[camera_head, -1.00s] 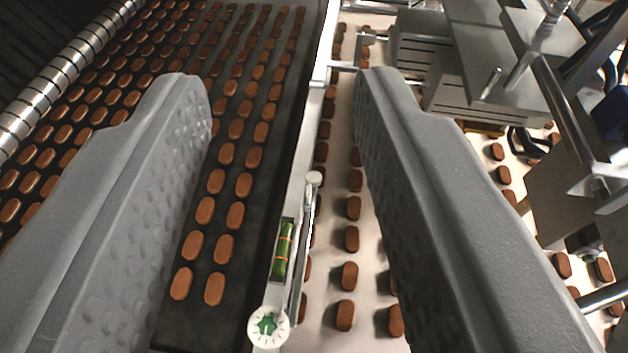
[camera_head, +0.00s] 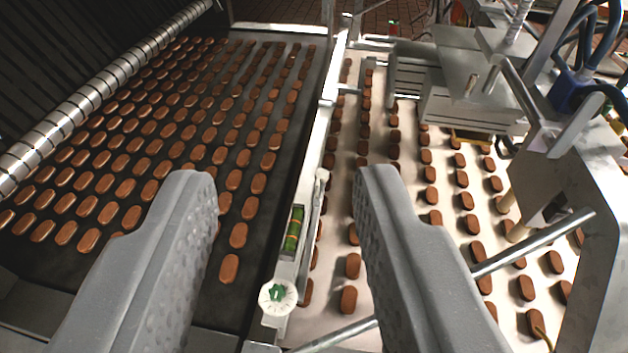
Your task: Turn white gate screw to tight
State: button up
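The white gate screw (camera_head: 278,296) is a round white dial with a green centre and small marks around its face. It sits at the near end of the white gate rail (camera_head: 313,150), close to a green level vial (camera_head: 293,230). My gripper (camera_head: 280,180) is open and empty. Its two grey fingers stand on either side of the rail. The screw shows low in the gap between the fingers, and neither finger appears to touch it. How tight the screw is cannot be told.
A dark conveyor (camera_head: 255,215) with rows of brown biscuits lies left of the rail. A light belt (camera_head: 340,320) with more biscuits lies right. Metal machinery (camera_head: 480,80) stands at the right, with a metal rod (camera_head: 530,245) crossing near my right finger. A ribbed roller (camera_head: 80,105) runs along the left.

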aim_at(323, 174)
jog(key=u, duration=2.25)
jog(key=k, duration=0.9)
jog(key=z, duration=1.9)
jog(key=i, duration=1)
